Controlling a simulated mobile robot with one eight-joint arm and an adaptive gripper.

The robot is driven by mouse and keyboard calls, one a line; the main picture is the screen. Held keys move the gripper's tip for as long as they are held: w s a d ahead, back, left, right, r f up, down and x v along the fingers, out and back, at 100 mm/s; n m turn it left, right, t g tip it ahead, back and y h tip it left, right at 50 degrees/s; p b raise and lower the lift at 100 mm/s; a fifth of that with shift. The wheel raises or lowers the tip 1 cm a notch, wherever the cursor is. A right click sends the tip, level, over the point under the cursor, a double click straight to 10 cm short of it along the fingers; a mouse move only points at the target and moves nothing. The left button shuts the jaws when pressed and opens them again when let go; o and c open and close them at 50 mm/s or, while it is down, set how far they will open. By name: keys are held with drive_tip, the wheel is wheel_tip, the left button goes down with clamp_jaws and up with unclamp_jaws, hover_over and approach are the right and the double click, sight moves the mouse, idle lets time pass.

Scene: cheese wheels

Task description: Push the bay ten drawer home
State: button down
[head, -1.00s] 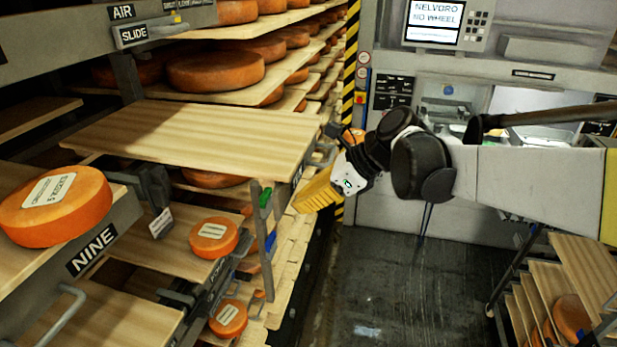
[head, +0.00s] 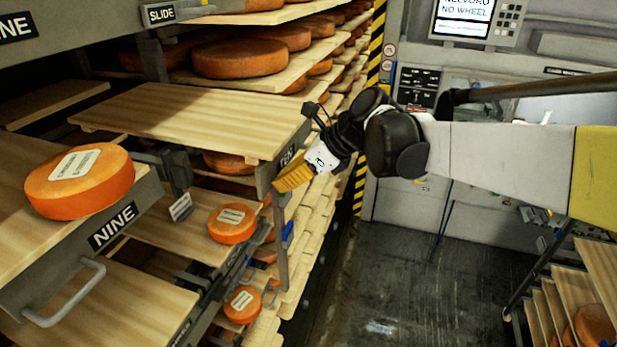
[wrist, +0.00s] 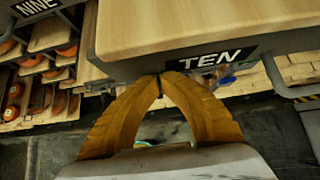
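The bay ten drawer (head: 190,115) is a bare wooden board standing out from the rack in the head view. Its dark front with the TEN label shows in the wrist view (wrist: 215,60). My gripper (head: 281,187) is at that front, beside the label. In the wrist view my gripper's yellow fingers (wrist: 160,78) meet at the tips, with nothing between them. The tips are at the lower edge of the drawer front, left of the label; they look to touch it, but contact is not certain.
The bay nine drawer (head: 118,228) stands out at the left, carrying an orange cheese wheel (head: 80,182). Lower boards hold more wheels (head: 232,223). A striped post (head: 377,45) stands behind my gripper. The dark floor (head: 390,270) is clear; a board rack (head: 575,290) stands at right.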

drive_tip(key=w+a+b, duration=0.1)
drive_tip(key=w+a, duration=0.2)
drive_tip(key=a, duration=0.6)
drive_tip(key=w+a+b, duration=0.1)
drive_tip(key=w+a, duration=0.3)
drive_tip(key=a, duration=0.6)
drive_tip(key=shift+a, duration=0.2)
